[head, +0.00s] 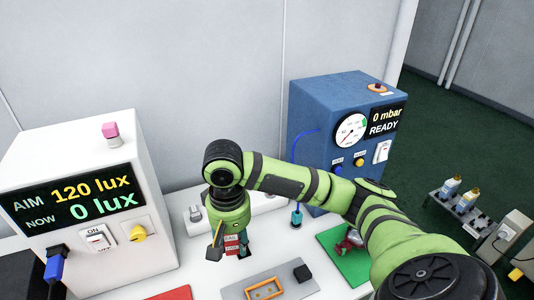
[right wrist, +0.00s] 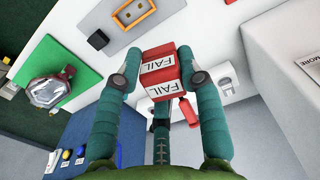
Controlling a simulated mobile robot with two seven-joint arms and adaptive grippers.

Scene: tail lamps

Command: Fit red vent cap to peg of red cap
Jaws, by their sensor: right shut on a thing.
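The block also shows in the head view (head: 232,243), below my right wrist, above the white bench. A lamp-like piece with a clear, faceted face and some red (right wrist: 48,90) lies on the green mat (right wrist: 80,62). It shows as a small red and grey shape in the head view (head: 352,240). I cannot make out a separate vent cap or a peg. My left gripper is not in view.
A grey tray (head: 288,290) with an orange frame (head: 264,290) and a black block (head: 302,273) lies at the front. A white lux meter box (head: 75,165) stands left, a blue pressure unit (head: 310,105) behind right. A red mat (head: 175,294) shows at the bottom edge.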

